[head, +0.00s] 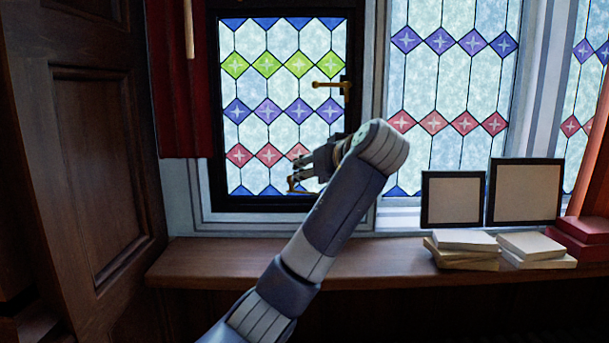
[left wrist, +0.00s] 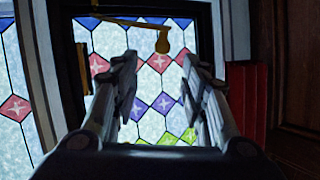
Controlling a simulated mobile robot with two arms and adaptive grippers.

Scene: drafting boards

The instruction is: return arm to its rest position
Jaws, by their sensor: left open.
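My left arm (head: 345,210) rises from the bottom middle of the head view and bends at the top. My left gripper (head: 302,172) points left in front of the lower right of the dark-framed window. In the left wrist view the left gripper (left wrist: 158,68) has its two fingers wide apart, with nothing between them but the window's coloured panes behind. My right arm and gripper are not in view.
The leaded window has a brass handle (head: 328,85) and a brass fitting (head: 300,187) beside the gripper; this fitting shows in the wrist view (left wrist: 162,42). The wooden sill (head: 330,262) holds two frames (head: 453,198) and stacked books (head: 463,240) at right. A dark panelled door (head: 95,170) stands left.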

